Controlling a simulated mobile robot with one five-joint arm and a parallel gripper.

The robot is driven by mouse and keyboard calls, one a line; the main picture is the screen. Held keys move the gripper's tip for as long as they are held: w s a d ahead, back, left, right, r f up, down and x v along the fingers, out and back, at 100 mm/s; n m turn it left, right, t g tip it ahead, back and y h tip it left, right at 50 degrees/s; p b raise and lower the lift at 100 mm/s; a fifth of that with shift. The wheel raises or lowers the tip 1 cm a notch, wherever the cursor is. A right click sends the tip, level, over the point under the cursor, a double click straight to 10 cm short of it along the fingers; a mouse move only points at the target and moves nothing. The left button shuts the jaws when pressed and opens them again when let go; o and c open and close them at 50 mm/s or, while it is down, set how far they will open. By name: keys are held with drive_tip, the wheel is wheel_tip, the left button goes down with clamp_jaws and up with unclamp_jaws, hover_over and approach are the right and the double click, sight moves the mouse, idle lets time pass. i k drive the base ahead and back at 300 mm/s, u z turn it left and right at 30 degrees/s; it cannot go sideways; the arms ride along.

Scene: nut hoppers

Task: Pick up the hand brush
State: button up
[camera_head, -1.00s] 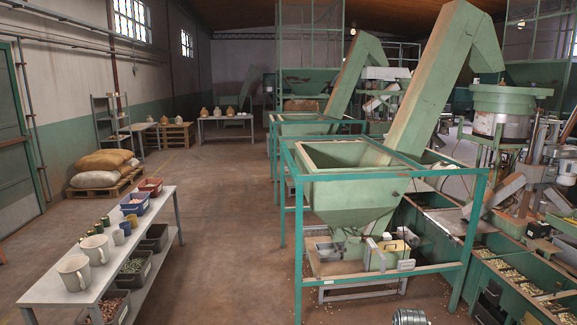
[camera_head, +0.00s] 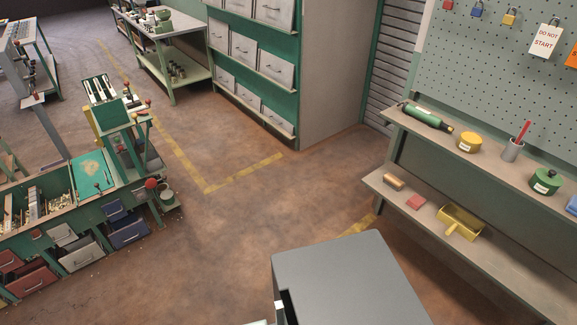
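A small brown block with a paler underside, which looks like the hand brush (camera_head: 394,181), lies on the lower shelf of the bench at the right. It is small in the picture, so its bristles cannot be made out clearly. A red block (camera_head: 415,202) lies just to its right, and a yellow dustpan (camera_head: 461,221) lies further right on the same shelf. No gripper fingers can be made out. Grey, white and black parts that look like mine fill the bottom middle, well apart from the shelf.
The upper shelf (camera_head: 483,158) holds a green cylindrical tool (camera_head: 427,116), a yellow tin (camera_head: 469,142), a grey cup (camera_head: 513,150) and a green tin (camera_head: 545,181). A pegboard (camera_head: 490,75) rises behind. A drawer cabinet (camera_head: 335,70) stands at the back. The floor between is clear.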

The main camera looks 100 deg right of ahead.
sight(389, 179)
drive_tip(key=z, duration=3.8)
drive_tip(key=i, duration=1.4)
drive_tip(key=u, duration=0.75)
drive_tip(key=i, duration=1.25)
drive_tip(key=z, duration=0.5)
